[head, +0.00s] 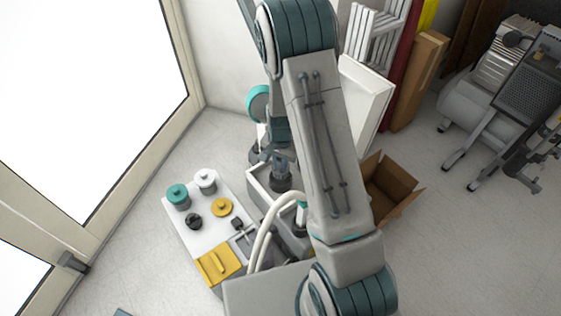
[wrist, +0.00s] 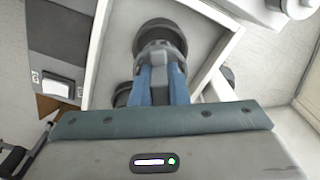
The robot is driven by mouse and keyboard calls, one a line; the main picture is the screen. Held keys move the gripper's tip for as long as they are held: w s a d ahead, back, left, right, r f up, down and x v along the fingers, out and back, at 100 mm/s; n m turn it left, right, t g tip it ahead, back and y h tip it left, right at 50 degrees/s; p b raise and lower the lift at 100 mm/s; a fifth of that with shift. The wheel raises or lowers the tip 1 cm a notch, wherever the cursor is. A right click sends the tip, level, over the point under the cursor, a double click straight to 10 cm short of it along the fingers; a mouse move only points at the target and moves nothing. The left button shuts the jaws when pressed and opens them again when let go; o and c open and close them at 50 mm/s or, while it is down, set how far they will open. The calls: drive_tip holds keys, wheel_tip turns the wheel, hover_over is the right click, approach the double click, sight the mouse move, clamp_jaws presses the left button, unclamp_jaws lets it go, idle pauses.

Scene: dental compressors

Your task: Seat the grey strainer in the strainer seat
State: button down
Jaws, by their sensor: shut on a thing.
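My gripper (head: 281,167) points down over a white-walled open bay in the middle of the head view. In the wrist view its two blue fingers (wrist: 164,84) are shut on a grey piece, which I take as the grey strainer (wrist: 161,52). A dark round part (wrist: 158,32) lies directly beyond the fingertips, and it shows below the gripper in the head view (head: 280,185). I cannot tell whether this is part of the strainer or the strainer seat below it, nor whether they touch. The strainer's lower end is hidden.
A white board (head: 205,231) left of the bay carries a teal-lidded jar (head: 177,195), a white jar (head: 205,180), a black knob (head: 193,221) and yellow parts (head: 221,207). White hoses (head: 262,232) arch close to my arm. An open cardboard box (head: 392,192) stands right.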

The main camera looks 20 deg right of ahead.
drive_tip(key=shift+f, duration=0.15)
drive_tip(key=shift+f+b, duration=1.35)
drive_tip(key=shift+f, duration=0.5)
drive_tip(key=c, duration=1.3)
unclamp_jaws()
drive_tip(key=shift+c, duration=0.2)
drive_tip(key=c, duration=0.4)
drive_tip(key=shift+r, duration=0.15)
drive_tip(key=shift+r+p, duration=3)
drive_tip(key=shift+r, duration=0.9)
